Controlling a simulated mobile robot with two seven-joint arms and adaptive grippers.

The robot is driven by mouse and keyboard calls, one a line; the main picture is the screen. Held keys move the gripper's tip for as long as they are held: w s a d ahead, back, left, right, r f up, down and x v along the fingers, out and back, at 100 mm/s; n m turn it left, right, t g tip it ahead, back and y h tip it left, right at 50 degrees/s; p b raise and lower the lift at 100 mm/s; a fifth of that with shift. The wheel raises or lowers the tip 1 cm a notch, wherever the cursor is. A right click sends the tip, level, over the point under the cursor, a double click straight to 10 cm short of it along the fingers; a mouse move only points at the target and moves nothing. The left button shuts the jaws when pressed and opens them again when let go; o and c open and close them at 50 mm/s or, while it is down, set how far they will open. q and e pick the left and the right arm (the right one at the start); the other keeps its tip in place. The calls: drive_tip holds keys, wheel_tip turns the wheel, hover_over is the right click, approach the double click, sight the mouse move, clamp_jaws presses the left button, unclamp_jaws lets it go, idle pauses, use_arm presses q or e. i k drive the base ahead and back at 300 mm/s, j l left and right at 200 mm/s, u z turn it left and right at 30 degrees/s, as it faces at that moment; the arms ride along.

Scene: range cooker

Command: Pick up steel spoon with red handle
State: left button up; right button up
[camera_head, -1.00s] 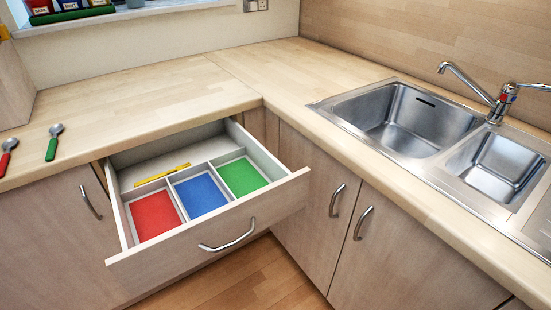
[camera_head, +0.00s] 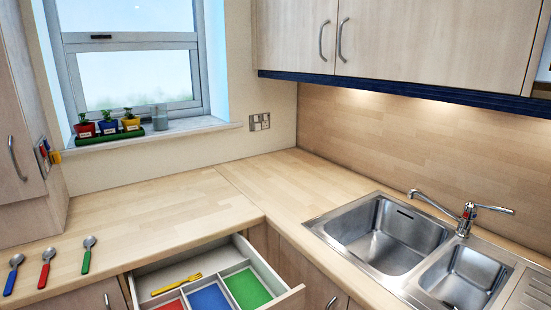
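The steel spoon with the red handle (camera_head: 45,269) lies on the left part of the wooden counter. It lies between a blue-handled spoon (camera_head: 13,274) on its left and a green-handled spoon (camera_head: 87,254) on its right. The three are apart, with their bowls toward the wall. Neither of my grippers shows in the head view.
An open drawer (camera_head: 285,302) juts out below the counter, with red, blue and green compartments and a yellow fork (camera_head: 177,284) behind them. The counter (camera_head: 165,213) is clear right of the spoons. A double sink (camera_head: 392,240) is at the right. A cabinet (camera_head: 22,150) stands at the left.

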sight(50, 253)
drive_tip(key=u, duration=1.55)
drive_tip(key=z, duration=0.95)
drive_tip(key=i+j+z, duration=0.25)
drive_tip(key=j+z, duration=0.25)
drive_tip(key=j, duration=0.15)
drive_tip(key=i, duration=0.05)
